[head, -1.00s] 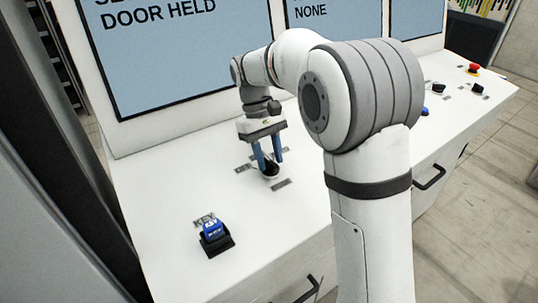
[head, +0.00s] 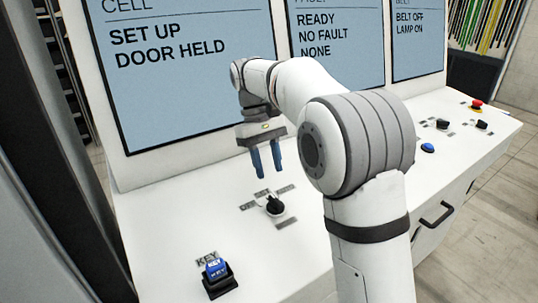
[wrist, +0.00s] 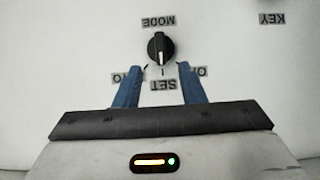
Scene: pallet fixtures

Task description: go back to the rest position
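My gripper (head: 266,172) has two blue fingers, spread apart and empty, and hangs above the white console top. In the head view a black rotary knob (head: 274,205) on a round white base stands just below the fingertips, apart from them. The wrist view shows the knob (wrist: 159,48) beyond and between the fingers (wrist: 158,72), with its white mark toward the SET label (wrist: 163,85). The labels on either side are partly hidden by the fingers.
A blue key block (head: 215,269) sits in a black holder at the front left. Upright screens (head: 190,75) stand behind the console. A blue button (head: 428,148), black knobs and a red button (head: 476,105) are at the right.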

